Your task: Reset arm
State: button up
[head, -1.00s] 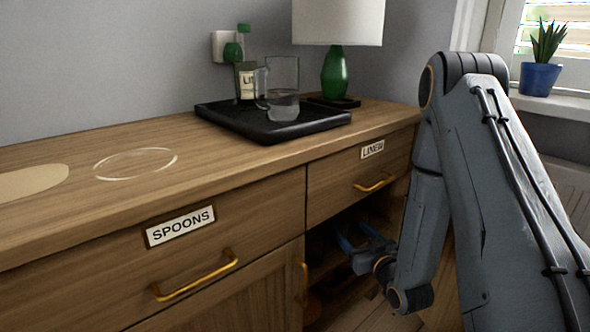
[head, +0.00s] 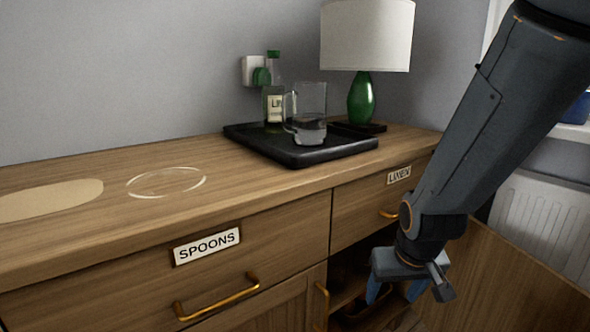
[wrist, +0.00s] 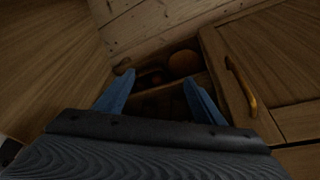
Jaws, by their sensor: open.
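My gripper (head: 395,292) hangs pointing down in front of the open cupboard section of the wooden sideboard (head: 258,235), at the right in the head view. Its two blue fingers are spread, with nothing between them. In the wrist view my gripper (wrist: 158,100) is open above the cupboard's dark inside. A round brownish thing (wrist: 183,63) lies in there, with other dark shapes too dim to make out.
The open cupboard door (head: 510,265) stands right of my gripper. A black tray (head: 300,154) on top holds a green-capped bottle (head: 273,105) and a glass jug (head: 311,115). A lamp (head: 361,98) stands behind. The SPOONS drawer (head: 207,245) is shut.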

jog(key=s+a+r+n+g+y, duration=0.1)
jog(key=s+a+r+n+g, duration=0.2)
jog(key=s+a, duration=0.7)
jog(key=s+a+r+n+g+y, duration=0.1)
jog(key=s+a+r+n, duration=0.3)
jog(key=s+a, duration=0.6)
jog(key=d+r+m+p, duration=0.2)
jog(key=d+r+p, duration=0.4)
jog(key=r+p, duration=0.3)
jog(key=d+r+m+h+p, duration=0.1)
jog(key=d+r+m+p, duration=0.1)
jog(key=d+r+p, duration=0.4)
jog(key=w+d+r+m+p, duration=0.1)
jog(key=d+r+m+p, duration=0.2)
jog(key=r+p, duration=0.9)
jog(key=d+p, duration=0.3)
jog(key=p, duration=0.3)
jog(key=shift+d+h+p, duration=0.3)
jog(key=shift+d+h, duration=0.05)
jog(key=shift+h, duration=0.05)
